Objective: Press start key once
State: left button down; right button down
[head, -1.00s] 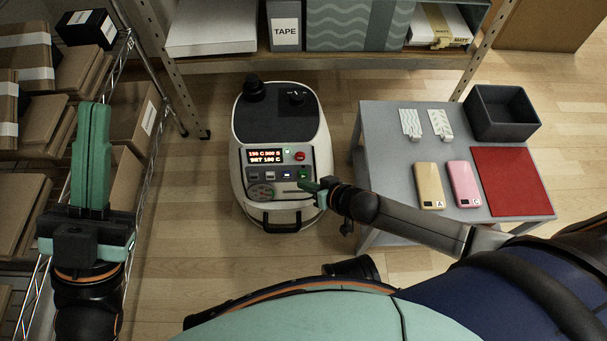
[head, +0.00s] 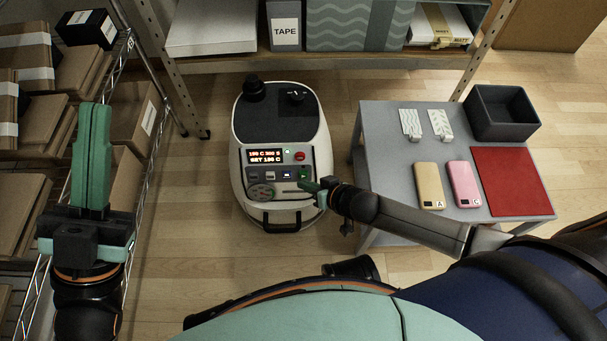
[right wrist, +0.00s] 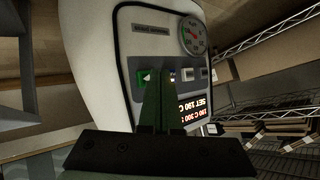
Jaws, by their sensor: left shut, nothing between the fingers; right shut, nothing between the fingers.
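The mug press (head: 240,190) stands on the floor, white with a dark top and a grey control panel. Its lit display (head: 265,156) reads 190 C, 300 S and SET 190 C; it also shows in the right wrist view (right wrist: 195,112). A row of keys lies below it, with a green key (right wrist: 143,77) at the row's end. My right gripper (head: 303,186) is shut and empty, its tips at the panel close to the green key; contact cannot be told. Its fingers (right wrist: 157,74) partly cover that key. My left gripper (head: 96,108) is shut and empty, far left of the press.
A red button (head: 300,156) and a round gauge (head: 261,192) are also on the panel. A grey table (head: 385,150) at right holds two phones, a red mat (head: 510,180) and a dark bin (head: 502,112). Shelving with boxes stands left and behind.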

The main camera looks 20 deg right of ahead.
jog(key=shift+w, duration=0.1)
jog(key=shift+w+d+f, duration=0.1)
jog(key=shift+w, duration=0.25)
jog(key=shift+w+d+f, duration=0.1)
jog(key=shift+w, duration=0.3)
dwell(0.9)
jog(key=shift+s+a+r+p, duration=0.1)
jog(key=shift+s+r+p, duration=0.05)
jog(key=shift+s+p, duration=0.25)
jog(key=shift+s+a+r+p, duration=0.1)
jog(key=shift+s+p, duration=0.25)
jog(key=shift+s, duration=0.05)
jog(key=shift+s, duration=0.1)
